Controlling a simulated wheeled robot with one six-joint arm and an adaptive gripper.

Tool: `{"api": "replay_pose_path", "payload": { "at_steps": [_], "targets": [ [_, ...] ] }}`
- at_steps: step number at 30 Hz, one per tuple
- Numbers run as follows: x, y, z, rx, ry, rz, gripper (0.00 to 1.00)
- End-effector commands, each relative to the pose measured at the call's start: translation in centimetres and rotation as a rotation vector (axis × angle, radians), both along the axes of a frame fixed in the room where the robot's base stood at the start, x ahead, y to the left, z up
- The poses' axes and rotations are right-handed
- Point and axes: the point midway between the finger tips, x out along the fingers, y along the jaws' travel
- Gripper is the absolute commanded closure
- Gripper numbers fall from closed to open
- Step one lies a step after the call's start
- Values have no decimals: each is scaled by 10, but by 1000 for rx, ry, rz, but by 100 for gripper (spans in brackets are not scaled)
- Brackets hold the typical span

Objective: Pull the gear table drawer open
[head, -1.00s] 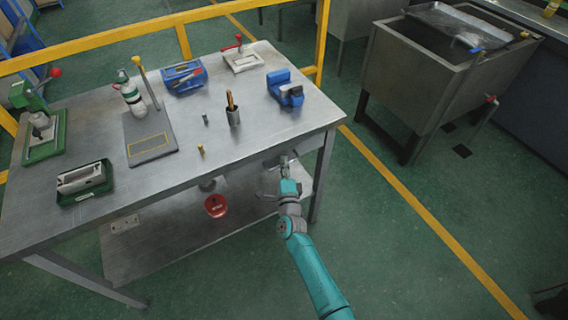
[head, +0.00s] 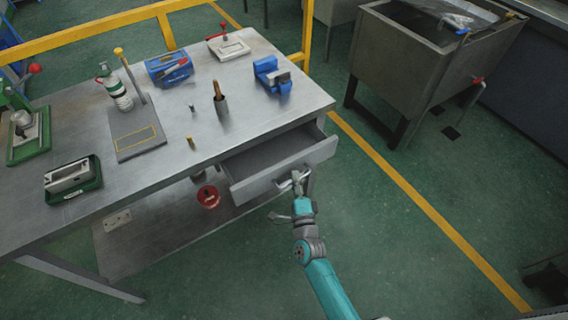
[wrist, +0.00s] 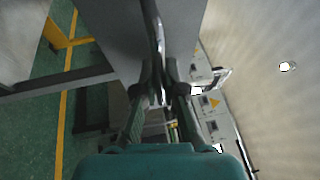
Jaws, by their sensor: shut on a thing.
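The gear table (head: 130,185) is a grey metal table. Its drawer (head: 262,183) stands partly pulled out below the tabletop's front edge at the right, and its grey inside shows empty. My gripper (head: 298,183) is at the front of the drawer, shut on the drawer handle (head: 306,173). In the wrist view the handle (wrist: 157,35) is a metal bar running down between my two fingers (wrist: 158,95). The fingers hide part of the handle.
A red object (head: 208,197) is on the lower shelf. A steel sink (head: 412,65) stands at the back right.

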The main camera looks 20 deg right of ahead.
Motion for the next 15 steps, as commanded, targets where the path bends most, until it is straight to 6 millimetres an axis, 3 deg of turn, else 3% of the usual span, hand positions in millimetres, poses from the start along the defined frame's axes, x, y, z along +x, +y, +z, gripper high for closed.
{"api": "replay_pose_path", "payload": {
  "at_steps": [1, 6, 15],
  "targets": [
    [-14, -4, -2, -1, 3, -2, 100],
    [-48, -11, -2, -1, 3, -1, 100],
    [-77, -17, -1, 0, 1, 0, 100]
  ]
}}
